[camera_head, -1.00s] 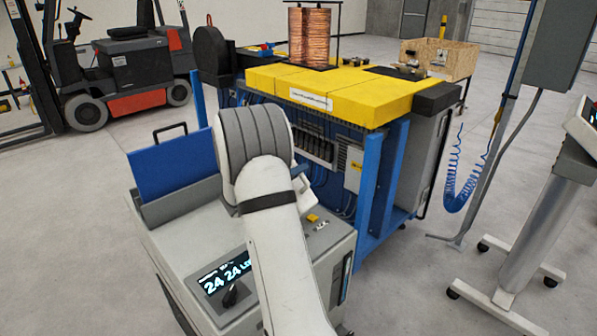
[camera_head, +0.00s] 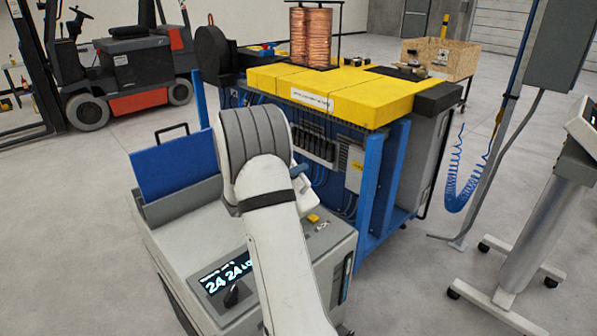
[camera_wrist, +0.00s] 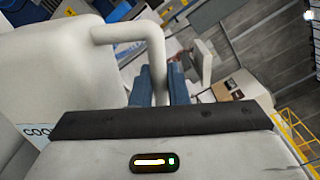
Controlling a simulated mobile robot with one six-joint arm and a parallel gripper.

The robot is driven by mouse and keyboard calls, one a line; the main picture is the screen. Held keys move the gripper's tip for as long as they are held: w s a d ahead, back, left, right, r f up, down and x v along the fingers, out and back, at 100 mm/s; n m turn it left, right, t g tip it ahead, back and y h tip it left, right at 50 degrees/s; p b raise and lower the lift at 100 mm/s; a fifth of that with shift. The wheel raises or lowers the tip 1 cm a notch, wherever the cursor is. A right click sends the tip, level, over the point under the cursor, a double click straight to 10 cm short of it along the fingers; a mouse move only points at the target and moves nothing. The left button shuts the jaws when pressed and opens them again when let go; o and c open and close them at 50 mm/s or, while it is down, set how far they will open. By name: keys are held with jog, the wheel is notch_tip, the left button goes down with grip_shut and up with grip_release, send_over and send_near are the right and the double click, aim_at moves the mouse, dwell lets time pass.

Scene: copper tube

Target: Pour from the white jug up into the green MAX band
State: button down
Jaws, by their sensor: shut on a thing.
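The white jug (camera_wrist: 45,75) fills the left of the wrist view, with part of a "COO" label at its lower left. Its white handle (camera_wrist: 128,31) bends down between the blue fingers of my gripper (camera_wrist: 163,85), which are shut on it. In the head view my arm hides most of the jug; a bit of white and a blue finger (camera_head: 299,171) show beside the wrist. Below stands a grey cooling unit (camera_head: 185,205) with its blue lid (camera_head: 172,165) raised. A dark upright strip (camera_head: 346,278) is on its side; I cannot make out a green band. Its opening and the jug's spout are hidden.
The unit's display (camera_head: 225,279) reads "24 24 LO". A blue-framed bench with yellow covers (camera_head: 370,98) and copper coils (camera_head: 318,38) stands close behind. A forklift (camera_head: 125,70) is at the far left, a wheeled stand (camera_head: 530,240) at the right. Floor between is clear.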

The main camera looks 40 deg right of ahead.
jog(key=shift+w+n+p, duration=0.8)
jog(key=shift+w+n, duration=0.15)
jog(key=shift+n, duration=0.25)
dwell(1.8)
jog(key=shift+w+a+r+n+p, duration=0.1)
jog(key=shift+w+r+n+p, duration=0.55)
jog(key=shift+p, duration=1.05)
dwell(3.3)
